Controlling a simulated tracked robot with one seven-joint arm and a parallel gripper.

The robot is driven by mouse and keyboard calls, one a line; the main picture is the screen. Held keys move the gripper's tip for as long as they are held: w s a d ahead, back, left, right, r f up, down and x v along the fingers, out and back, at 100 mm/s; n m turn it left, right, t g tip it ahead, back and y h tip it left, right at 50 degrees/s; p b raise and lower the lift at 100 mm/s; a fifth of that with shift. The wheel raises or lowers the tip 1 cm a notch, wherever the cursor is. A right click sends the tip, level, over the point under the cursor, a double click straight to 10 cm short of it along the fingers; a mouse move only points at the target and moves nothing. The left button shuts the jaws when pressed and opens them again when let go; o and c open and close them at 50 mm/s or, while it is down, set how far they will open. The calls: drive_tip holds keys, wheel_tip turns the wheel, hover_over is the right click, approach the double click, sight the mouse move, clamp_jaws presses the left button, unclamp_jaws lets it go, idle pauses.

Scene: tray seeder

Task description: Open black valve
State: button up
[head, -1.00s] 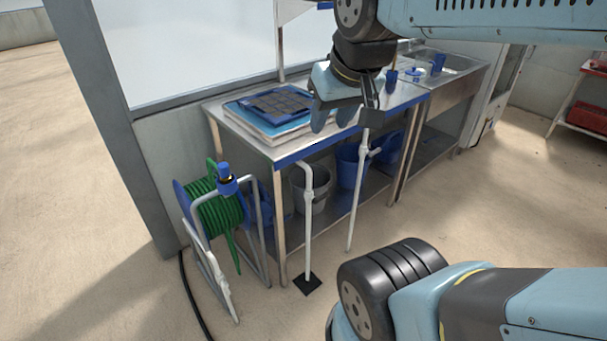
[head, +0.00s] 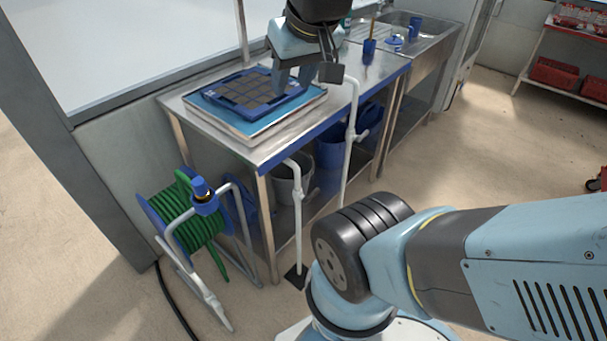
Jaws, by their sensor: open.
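No black valve can be clearly made out. Two white standpipes stand at the bench front: a shorter one (head: 298,215) with a bent top and black foot plate, and a taller one (head: 350,120) with a side fitting partway up.
A steel bench (head: 275,149) carries a dark-celled seed tray (head: 207,95) on a blue-and-white slab. A hose reel (head: 195,225) with green hose stands at the left. Buckets sit on the lower shelf. A sink (head: 415,22) lies beyond; open floor is at the right.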

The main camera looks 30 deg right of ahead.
drive_tip(key=n+g, duration=0.6)
drive_tip(key=n, duration=1.6)
hover_over(317, 190)
wheel_tip(317, 190, down, 38)
drive_tip(key=shift+w+f, duration=0.1)
drive_tip(key=shift+f, duration=6.5)
clamp_jaws()
